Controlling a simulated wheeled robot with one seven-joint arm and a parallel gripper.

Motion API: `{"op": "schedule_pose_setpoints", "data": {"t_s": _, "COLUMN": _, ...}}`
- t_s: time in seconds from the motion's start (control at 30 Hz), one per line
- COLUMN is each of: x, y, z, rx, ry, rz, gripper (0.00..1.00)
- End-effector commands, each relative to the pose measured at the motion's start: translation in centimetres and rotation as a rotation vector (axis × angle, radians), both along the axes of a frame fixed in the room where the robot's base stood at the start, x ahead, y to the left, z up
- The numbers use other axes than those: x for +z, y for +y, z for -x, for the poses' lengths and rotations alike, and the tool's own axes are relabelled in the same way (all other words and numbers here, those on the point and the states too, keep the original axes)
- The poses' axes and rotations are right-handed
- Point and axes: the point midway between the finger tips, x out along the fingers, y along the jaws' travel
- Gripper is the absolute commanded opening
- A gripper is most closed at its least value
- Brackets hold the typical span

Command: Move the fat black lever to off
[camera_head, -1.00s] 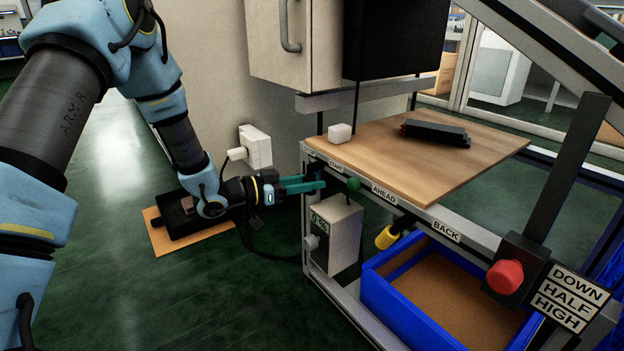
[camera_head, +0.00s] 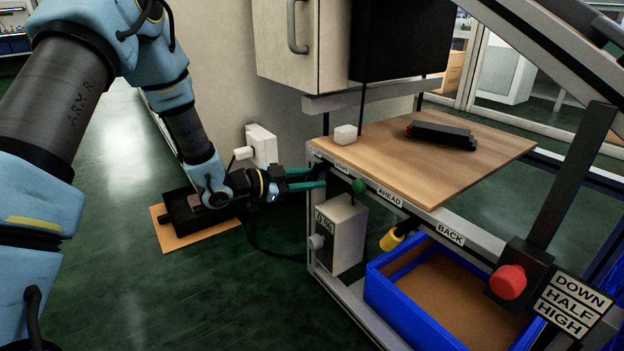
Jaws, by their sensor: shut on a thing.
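My gripper (camera_head: 318,178) reaches in from the left at the front-left corner of the bench frame. Its two teal fingers stand apart, one above the other, with their tips at a dark lever (camera_head: 317,168) under the tabletop edge. This looks like the fat black lever, and the fingers appear shut on it. It is small, in shadow and partly hidden by the fingers, so its exact angle is unclear. Small white labels sit on the rail above it; the one beside it seems to read START, and the leftmost is too small to read.
A green-knobbed lever (camera_head: 359,187) stands just right of my gripper, above a grey box (camera_head: 341,235). A yellow-tipped lever (camera_head: 390,241) and a red-knobbed lever (camera_head: 508,282) are farther right. A blue bin (camera_head: 400,306) is below. A white-handled wall box (camera_head: 262,145) is behind my wrist.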

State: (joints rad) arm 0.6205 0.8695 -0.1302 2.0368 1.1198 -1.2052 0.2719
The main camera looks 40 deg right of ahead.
Motion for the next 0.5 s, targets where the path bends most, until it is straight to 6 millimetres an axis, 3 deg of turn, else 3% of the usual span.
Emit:
{"op": "schedule_pose_setpoints", "data": {"t_s": 0.27, "x": -0.11, "y": 0.09, "z": -0.11, "rx": 0.002, "ry": -0.002, "rz": -0.003, "gripper": 0.0}}
{"op": "schedule_pose_setpoints", "data": {"t_s": 0.3, "x": -0.11, "y": 0.09, "z": -0.11, "rx": 0.002, "ry": -0.002, "rz": -0.003, "gripper": 0.36}}
{"op": "schedule_pose_setpoints", "data": {"t_s": 0.5, "x": -0.06, "y": 0.06, "z": -0.08, "rx": 0.002, "ry": -0.002, "rz": -0.002, "gripper": 0.58}}
